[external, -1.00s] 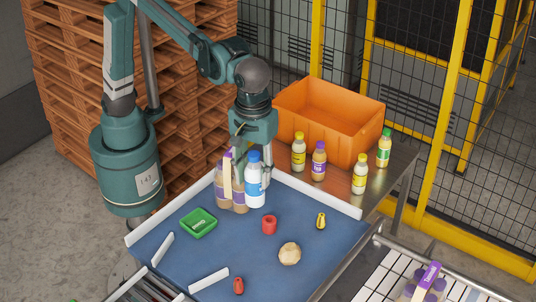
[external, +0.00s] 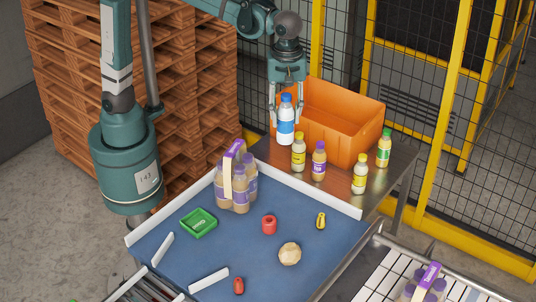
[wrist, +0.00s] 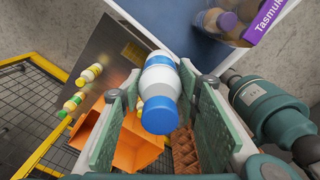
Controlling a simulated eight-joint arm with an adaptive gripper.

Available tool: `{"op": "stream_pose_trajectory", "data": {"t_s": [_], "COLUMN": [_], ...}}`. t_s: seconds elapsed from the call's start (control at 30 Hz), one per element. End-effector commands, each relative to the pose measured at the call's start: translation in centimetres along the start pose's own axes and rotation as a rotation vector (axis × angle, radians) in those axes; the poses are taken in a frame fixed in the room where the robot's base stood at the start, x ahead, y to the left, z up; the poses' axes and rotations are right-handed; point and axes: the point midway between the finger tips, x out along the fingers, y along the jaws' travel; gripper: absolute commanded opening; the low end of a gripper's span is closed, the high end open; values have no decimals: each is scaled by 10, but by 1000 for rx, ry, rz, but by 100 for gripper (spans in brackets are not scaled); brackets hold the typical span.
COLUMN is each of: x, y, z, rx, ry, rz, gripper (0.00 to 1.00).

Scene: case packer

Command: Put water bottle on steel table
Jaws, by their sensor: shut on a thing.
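The water bottle (external: 286,124), white with a blue cap and blue label, is upright between the fingers of my gripper (external: 286,106). My gripper is shut on it and holds it raised, in front of the orange crate. In the wrist view the bottle (wrist: 160,90) shows cap-first between the finger pads of my gripper (wrist: 158,112). The steel table (external: 393,180) stands at the back right; its grey top also shows in the wrist view (wrist: 112,52). In the external view the bottle overlaps the table's left part; its exact height above the top is hard to tell.
An orange crate (external: 345,120) and several small bottles, including a yellow-capped one (external: 298,153) and a purple-capped one (external: 318,162), stand on the steel table. A bottle pack (external: 236,180) stands on the blue surface (external: 240,240). Yellow fencing (external: 448,110) is behind.

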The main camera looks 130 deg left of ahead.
Motion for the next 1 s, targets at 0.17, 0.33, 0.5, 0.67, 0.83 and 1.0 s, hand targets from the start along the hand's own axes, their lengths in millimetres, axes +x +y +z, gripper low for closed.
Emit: {"op": "stream_pose_trajectory", "data": {"t_s": [0.17, 0.33, 0.5, 0.67, 0.83, 1.0], "x": [-1, -1, 0, 1, 2, 4], "y": [6, 7, 5, 1, -6, -16], "z": [-50, -94, -138, -178, -219, -258], "rx": [-98, -189, -279, -363, -453, -544], "ry": [0, 0, 0, 0, 0, 0], "rz": [0, 0, 0, 0, 0, 0], "gripper": [16, 16, 16, 16, 16, 16]}}
